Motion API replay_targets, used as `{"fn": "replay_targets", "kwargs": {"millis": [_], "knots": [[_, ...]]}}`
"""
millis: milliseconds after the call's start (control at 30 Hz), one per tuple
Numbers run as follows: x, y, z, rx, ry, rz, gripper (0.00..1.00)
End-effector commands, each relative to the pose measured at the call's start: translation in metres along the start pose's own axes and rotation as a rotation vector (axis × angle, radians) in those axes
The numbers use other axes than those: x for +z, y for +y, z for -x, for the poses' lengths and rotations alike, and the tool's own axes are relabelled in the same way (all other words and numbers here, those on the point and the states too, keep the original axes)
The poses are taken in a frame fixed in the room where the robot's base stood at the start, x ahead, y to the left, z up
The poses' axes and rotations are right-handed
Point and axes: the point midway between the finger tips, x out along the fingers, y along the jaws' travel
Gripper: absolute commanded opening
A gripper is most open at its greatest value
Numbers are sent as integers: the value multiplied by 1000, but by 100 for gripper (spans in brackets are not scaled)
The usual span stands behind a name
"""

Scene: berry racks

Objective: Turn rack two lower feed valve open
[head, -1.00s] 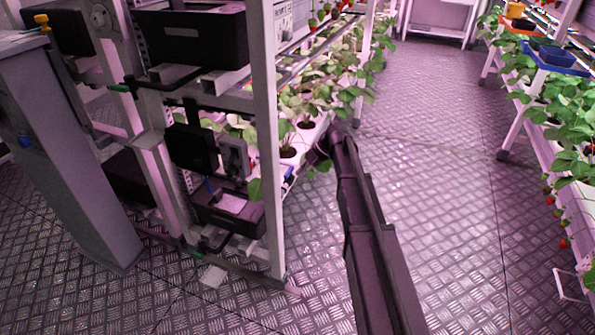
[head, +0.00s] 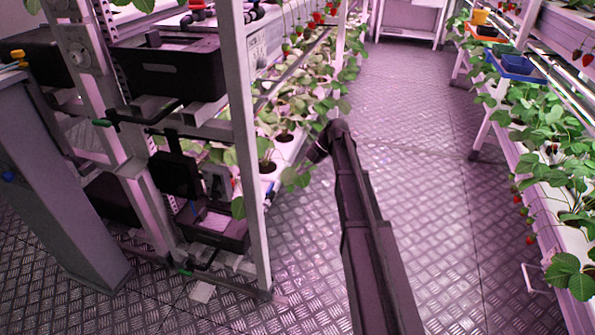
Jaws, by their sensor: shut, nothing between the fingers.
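The near rack (head: 245,150) stands left of centre, with dark feed pipes on its end. A upper pipe with a green end (head: 103,122) and a lower pipe with a green end (head: 184,271) run along it. I cannot tell which part, if any, is the rack two lower feed valve, or its setting. My arm reaches up the middle over the aisle, and its far end is bent beside the rack's lower plants. My gripper's fingers do not show.
Black bins (head: 168,70) sit in the rack end. A strawberry rack (head: 565,215) lines the right side. The metal-plate floor (head: 420,180) between the racks is clear.

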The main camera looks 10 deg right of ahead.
Motion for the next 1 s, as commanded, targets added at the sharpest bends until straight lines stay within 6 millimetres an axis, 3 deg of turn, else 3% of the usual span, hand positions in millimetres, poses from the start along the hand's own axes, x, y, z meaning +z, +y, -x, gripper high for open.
{"fn": "replay_targets", "kwargs": {"millis": [233, 1000], "knots": [[1, 1, 11, 0, 0, 0, 0], [-6, -5, 9, -15, -12, -64, 0]]}}
